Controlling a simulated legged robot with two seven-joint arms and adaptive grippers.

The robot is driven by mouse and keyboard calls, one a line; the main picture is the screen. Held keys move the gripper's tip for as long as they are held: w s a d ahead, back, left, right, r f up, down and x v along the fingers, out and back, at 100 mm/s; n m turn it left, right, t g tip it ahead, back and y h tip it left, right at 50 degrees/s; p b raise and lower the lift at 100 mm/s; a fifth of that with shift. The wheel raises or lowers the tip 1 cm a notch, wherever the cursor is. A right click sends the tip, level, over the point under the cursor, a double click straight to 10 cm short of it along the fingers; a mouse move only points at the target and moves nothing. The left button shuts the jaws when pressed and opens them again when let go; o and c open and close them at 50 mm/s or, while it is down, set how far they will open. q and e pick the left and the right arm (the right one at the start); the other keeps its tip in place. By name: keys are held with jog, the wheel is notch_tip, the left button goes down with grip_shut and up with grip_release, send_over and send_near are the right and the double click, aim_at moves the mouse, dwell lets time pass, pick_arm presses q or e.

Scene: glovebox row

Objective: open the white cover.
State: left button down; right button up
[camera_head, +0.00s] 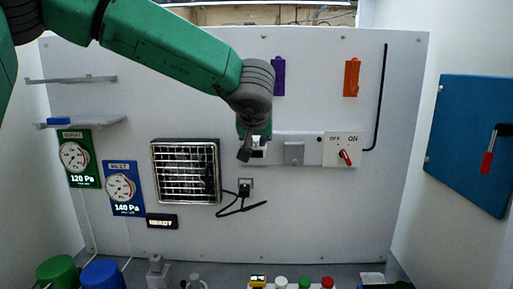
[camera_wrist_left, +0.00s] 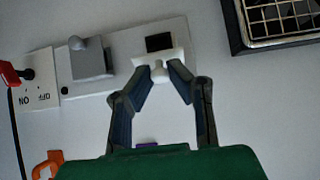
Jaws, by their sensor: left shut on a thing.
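The white cover (camera_wrist_left: 160,57) is a small white piece with a knob, on the pale panel strip on the back wall. A dark square (camera_wrist_left: 159,42) shows right beside it in the left wrist view. My left gripper (camera_wrist_left: 158,74) is shut on the white cover's knob, with one finger on each side. In the head view my left gripper (camera_head: 250,148) is at the wall, and only a bit of the white cover (camera_head: 259,150) shows beside the fingers. How far the cover stands open is hard to tell. My right gripper is not in view.
A grey cover (camera_head: 294,153) and an OFF/ON switch with a red handle (camera_head: 346,157) are right of my gripper in the head view. A black grille (camera_head: 186,171) and a plugged cable (camera_head: 244,188) are left and below. Purple (camera_head: 278,76) and orange (camera_head: 352,77) holders hang above.

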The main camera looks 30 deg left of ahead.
pick_arm(q)
jog(key=r+g+h, duration=0.1)
jog(key=w+r+g+h, duration=0.1)
jog(key=g, duration=0.1)
jog(key=shift+w+a, duration=0.15)
jog(key=shift+a, duration=0.25)
jog(key=shift+w+a+r+g+h, duration=0.15)
jog(key=shift+w+r+g+h, duration=0.15)
jog(key=shift+g, duration=0.35)
jog(key=shift+w+a+r+g+h, duration=0.2)
jog(key=shift+g+h, duration=0.15)
jog(key=shift+g, duration=0.25)
jog(key=shift+w+a+r+g+h, duration=0.1)
jog(key=shift+w+r+g+h, duration=0.2)
jog(key=shift+g, duration=0.35)
jog(key=c, duration=1.5)
grip_release()
jog(key=v, duration=1.1)
jog(key=shift+r, duration=0.35)
